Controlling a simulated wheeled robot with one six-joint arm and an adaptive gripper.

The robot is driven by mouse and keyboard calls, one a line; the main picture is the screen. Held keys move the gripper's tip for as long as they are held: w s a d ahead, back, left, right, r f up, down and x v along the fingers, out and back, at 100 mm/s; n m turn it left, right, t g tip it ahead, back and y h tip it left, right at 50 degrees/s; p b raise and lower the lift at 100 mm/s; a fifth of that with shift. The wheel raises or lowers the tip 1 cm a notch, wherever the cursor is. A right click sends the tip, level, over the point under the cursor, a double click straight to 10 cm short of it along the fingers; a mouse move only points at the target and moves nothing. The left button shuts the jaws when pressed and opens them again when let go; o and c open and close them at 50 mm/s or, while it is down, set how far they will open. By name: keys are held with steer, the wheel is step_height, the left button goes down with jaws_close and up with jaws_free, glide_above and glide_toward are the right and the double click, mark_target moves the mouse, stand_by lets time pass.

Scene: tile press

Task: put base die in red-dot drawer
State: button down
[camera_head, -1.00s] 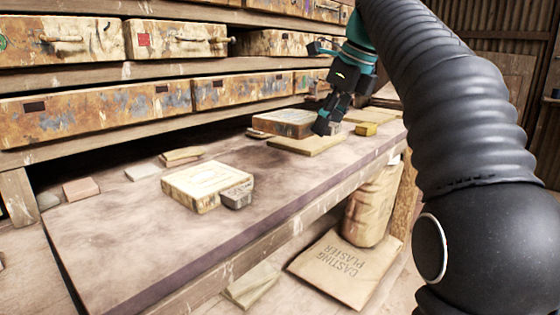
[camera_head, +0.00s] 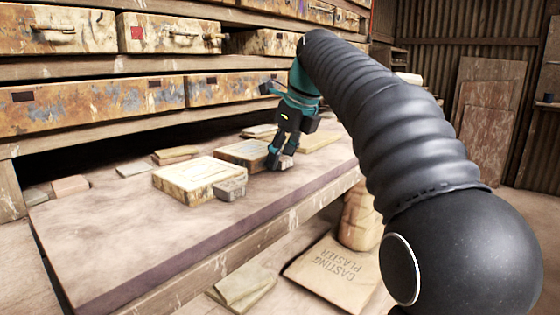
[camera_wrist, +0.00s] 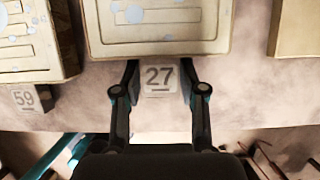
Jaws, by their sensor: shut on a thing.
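A cream, stained die block (camera_head: 240,152) sits over the bench behind a similar block. It also shows at the top of the wrist view (camera_wrist: 155,42). A pale tag block marked 27 (camera_wrist: 160,78) is at its near edge. My gripper (camera_head: 280,163) points down and is shut on this tag, with a finger on each side of it. I cannot tell whether the die is clear of the bench. A second cream block (camera_head: 185,185) with a grey tag (camera_head: 231,189) stands nearer; in the wrist view its tag reads 59 (camera_wrist: 24,98). A drawer with a red square (camera_head: 170,33) is shut at upper left.
Another rusty drawer row (camera_head: 90,103) runs below the red-marked one. A pale slab (camera_head: 318,139) lies to the right of my gripper. Small pieces (camera_head: 175,154) lie at the back. The front left of the bench (camera_head: 110,235) is clear.

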stand_by(0.3)
steer(key=c, duration=0.7)
jaws_free()
steer(key=shift+f, duration=0.1)
steer(key=shift+o, duration=0.2)
steer(key=p+v, duration=0.4)
steer(key=v, duration=0.8)
